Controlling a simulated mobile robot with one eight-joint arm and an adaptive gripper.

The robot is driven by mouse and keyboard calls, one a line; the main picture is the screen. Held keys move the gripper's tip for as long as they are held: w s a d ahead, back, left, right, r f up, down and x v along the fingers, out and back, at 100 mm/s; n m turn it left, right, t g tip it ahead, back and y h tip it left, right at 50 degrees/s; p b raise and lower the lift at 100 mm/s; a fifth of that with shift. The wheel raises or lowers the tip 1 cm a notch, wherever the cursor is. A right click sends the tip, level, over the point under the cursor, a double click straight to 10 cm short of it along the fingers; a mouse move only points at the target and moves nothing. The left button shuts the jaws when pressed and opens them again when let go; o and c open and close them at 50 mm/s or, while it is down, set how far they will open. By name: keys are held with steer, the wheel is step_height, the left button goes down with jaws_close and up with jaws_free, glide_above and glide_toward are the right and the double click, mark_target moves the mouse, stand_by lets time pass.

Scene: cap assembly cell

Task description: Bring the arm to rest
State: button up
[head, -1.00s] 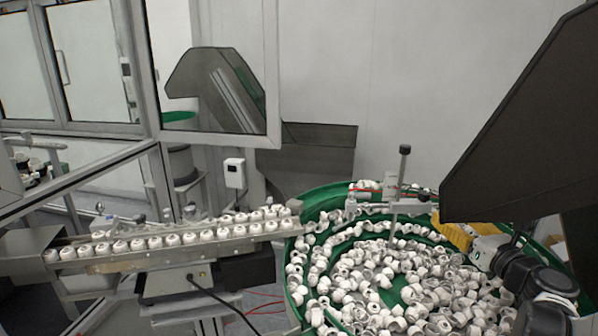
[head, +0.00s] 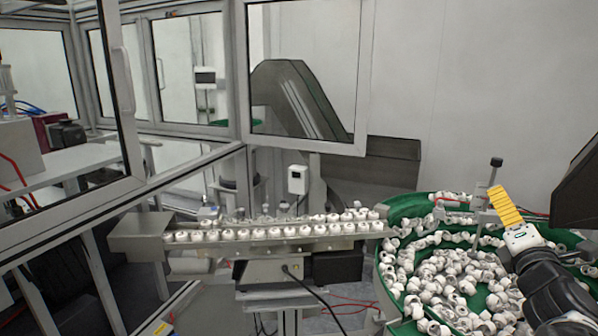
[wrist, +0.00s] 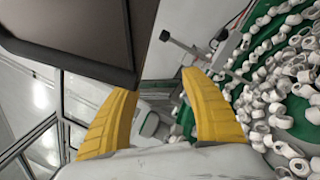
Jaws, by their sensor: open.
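My gripper (head: 500,198) has yellow ribbed fingers on a whitish body. In the head view it is at the right, above the green feeder bowl (head: 408,208) full of white caps (head: 420,262). In the wrist view both fingers (wrist: 158,88) are spread apart, with nothing held between them. The caps also show at the right of the wrist view (wrist: 298,62), beside the right finger. My black arm covers part of the bowl in the head view.
A dark panel (head: 580,188) is at the right edge of the head view; a dark panel (wrist: 80,35) also looms near the left finger in the wrist view. A rail with a row of caps (head: 270,232) runs left from the bowl. Framed glass panels (head: 60,90) stand left.

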steer(key=s+a+f+m+g+y, duration=0.2)
steer(key=s+a+f+m, duration=0.3)
steer(key=a, duration=0.4)
steer(key=s+a+f+m+g+y, duration=0.2)
steer(key=s+a+f+m+g, duration=0.3)
steer(key=a+f+m, duration=0.3)
steer(key=s+a+f+m+g+y, duration=0.2)
steer(key=s+a+f+m+g, duration=0.2)
steer(key=a, duration=0.6)
steer(key=s+f+m, duration=0.2)
steer(key=s+m, duration=0.1)
steer(key=m, duration=0.1)
steer(key=shift+s+a+f+y, duration=0.15)
steer(key=shift+y, duration=0.25)
